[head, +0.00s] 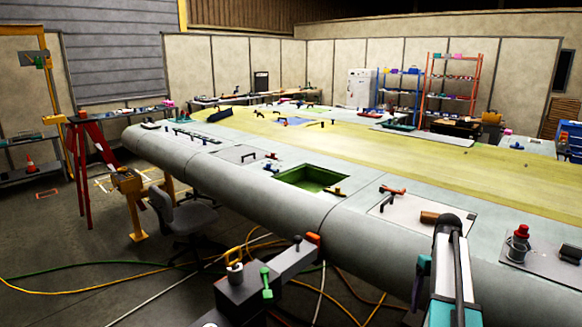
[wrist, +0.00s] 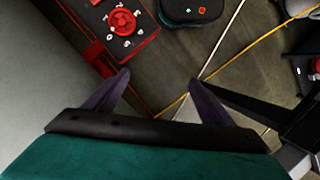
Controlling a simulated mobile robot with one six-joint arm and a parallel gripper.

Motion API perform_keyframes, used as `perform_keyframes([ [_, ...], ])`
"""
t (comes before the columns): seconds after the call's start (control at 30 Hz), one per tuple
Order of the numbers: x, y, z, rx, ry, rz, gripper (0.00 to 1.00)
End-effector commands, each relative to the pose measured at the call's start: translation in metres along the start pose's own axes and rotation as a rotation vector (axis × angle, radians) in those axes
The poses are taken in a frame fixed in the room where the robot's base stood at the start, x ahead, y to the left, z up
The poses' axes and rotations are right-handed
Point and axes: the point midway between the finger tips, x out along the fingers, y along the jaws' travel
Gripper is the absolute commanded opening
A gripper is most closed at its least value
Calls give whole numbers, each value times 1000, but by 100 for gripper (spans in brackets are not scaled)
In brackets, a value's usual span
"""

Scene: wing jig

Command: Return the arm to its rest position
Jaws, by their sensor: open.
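My gripper (wrist: 158,95) shows in the wrist view with its two dark fingers spread apart and nothing between them. It points down towards the floor. My arm (head: 457,265) stands at the lower right of the head view, in front of the wing's rounded edge. The gripper's fingers cannot be made out there.
The long grey wing (head: 255,195) has an open green-lined bay (head: 312,178). A red box with a numbered knob (wrist: 122,22) and a dark box with buttons (wrist: 190,10) lie beyond the fingers. A chair (head: 185,215), a red stepladder (head: 80,170) and floor cables (head: 100,288) stand or lie left.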

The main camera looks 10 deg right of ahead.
Motion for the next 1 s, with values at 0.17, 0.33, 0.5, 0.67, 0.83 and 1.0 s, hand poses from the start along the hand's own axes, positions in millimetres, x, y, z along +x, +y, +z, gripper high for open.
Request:
perform_keyframes([
  [0.17, 66, -45, -12, -67, -68, -6, 77],
  [0.33, 125, -84, -17, -119, -126, -6, 77],
  [0.5, 182, -120, -14, -165, -182, -1, 77],
  [0.67, 235, -151, -5, -205, -230, 7, 77],
  [0.83, 289, -181, 10, -240, -278, 21, 77],
  [1.0, 342, -207, 31, -272, -323, 37, 77],
])
